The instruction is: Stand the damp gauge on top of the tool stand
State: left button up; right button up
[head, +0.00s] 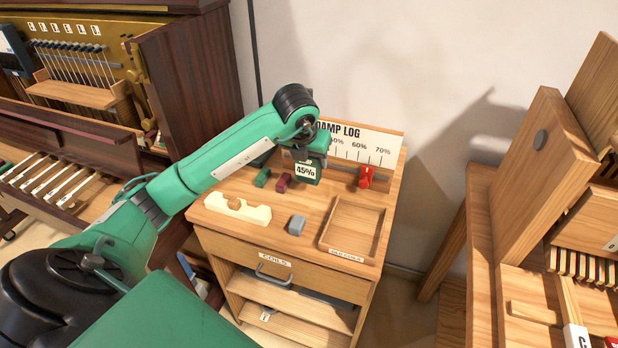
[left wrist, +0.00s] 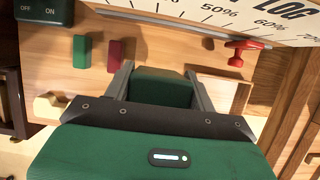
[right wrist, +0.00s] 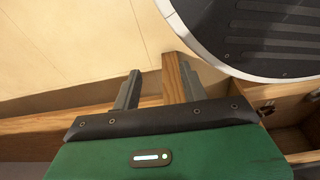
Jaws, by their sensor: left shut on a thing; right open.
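The damp gauge (head: 306,172), a green block with a white "45%" label, is over the back of the wooden stand top (head: 272,200). I take this stand with the "COILS" drawer to be the tool stand. My left gripper (head: 309,156) is shut on the gauge from above. In the left wrist view the gauge (left wrist: 162,86) is between the two grey fingers. I cannot tell whether its base touches the wood. My right gripper (right wrist: 152,78) shows only in the right wrist view, open, with a wooden piece (right wrist: 183,78) beside its right finger.
On the stand top are a green block (head: 262,177), a maroon block (head: 284,183), a cream notched block (head: 237,209), a grey block (head: 297,225), a shallow tray (head: 353,226) and a red clip (head: 366,177). The "DAMP LOG" board (head: 385,143) stands behind. Bare wood lies around the middle.

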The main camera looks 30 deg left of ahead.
aim_at(309, 179)
pick_arm(q)
notch_tip(309, 179, down, 4)
jog(key=shift+r, duration=0.25)
notch_tip(309, 179, down, 2)
jog(key=shift+s+f, duration=0.1)
jog(key=shift+f, duration=0.55)
pick_arm(e)
jog(key=shift+s+d+f, duration=0.2)
jog(key=shift+s+f, duration=0.3)
jog(key=shift+s, duration=0.15)
pick_arm(q)
jog(key=shift+f, duration=0.1)
pick_arm(e)
jog(key=shift+w, duration=0.1)
pick_arm(q)
jog(key=o, duration=1)
jog(key=shift+o, duration=0.2)
pick_arm(e)
jog(key=shift+w+a+r, duration=0.1)
jog(key=shift+w+r, duration=0.25)
jog(key=shift+w, duration=0.2)
